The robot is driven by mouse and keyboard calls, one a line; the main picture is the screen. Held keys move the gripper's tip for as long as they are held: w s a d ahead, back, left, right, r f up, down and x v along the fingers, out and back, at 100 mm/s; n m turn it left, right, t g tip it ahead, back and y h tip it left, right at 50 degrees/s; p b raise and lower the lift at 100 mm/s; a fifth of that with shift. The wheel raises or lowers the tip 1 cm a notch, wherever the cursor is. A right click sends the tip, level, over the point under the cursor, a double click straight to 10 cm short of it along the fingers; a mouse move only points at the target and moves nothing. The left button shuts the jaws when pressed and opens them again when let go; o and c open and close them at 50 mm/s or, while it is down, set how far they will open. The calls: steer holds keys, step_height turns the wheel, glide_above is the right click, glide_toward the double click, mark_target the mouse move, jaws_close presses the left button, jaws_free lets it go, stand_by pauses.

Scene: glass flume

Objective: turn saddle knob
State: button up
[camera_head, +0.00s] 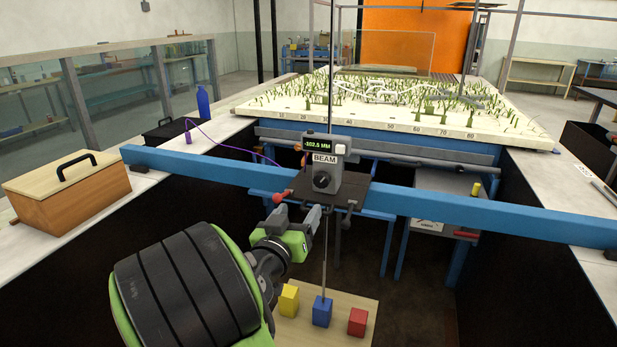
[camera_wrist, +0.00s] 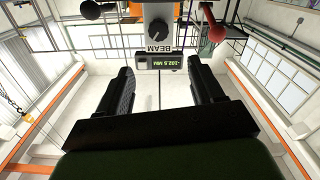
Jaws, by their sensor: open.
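The saddle unit (camera_head: 321,176), a grey block labelled BEAM with a green-lit display, sits on the blue crossbeam (camera_head: 430,203). A round black knob (camera_head: 322,180) is on its front face. The front knob also shows in the wrist view (camera_wrist: 158,29), beyond the fingertips. A red-ended handle (camera_head: 280,196) sticks out at the saddle's lower left; a red ball (camera_wrist: 217,32) shows upper right in the wrist view. My gripper (camera_head: 312,217) is below and slightly left of the knob, apart from it. In the wrist view its fingers (camera_wrist: 160,77) are spread and empty.
A thin vertical rod runs through the saddle down to a blue block (camera_head: 322,311) on a board, between yellow (camera_head: 289,300) and red (camera_head: 357,321) blocks. A wooden box (camera_head: 68,190) stands left. The planted model bed (camera_head: 390,105) lies behind the beam.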

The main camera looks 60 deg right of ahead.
mark_target(320, 181)
steer(key=d+p, duration=0.2)
steer(key=d, duration=0.2)
steer(key=w+d+p, duration=0.1)
steer(key=d+p, duration=0.1)
steer(key=d, duration=0.3)
steer(key=w+d+p, duration=0.1)
steer(key=d+p, duration=0.2)
steer(key=d, duration=0.2)
steer(key=shift+d, duration=0.3)
steer(key=shift+f, duration=0.1)
steer(key=shift+c, duration=0.2)
steer(key=c, duration=1)
steer(key=shift+f+b, duration=0.1)
steer(key=shift+b, duration=0.75)
steer(key=o, duration=1)
steer(key=shift+a, duration=0.1)
steer(key=shift+o, duration=0.2)
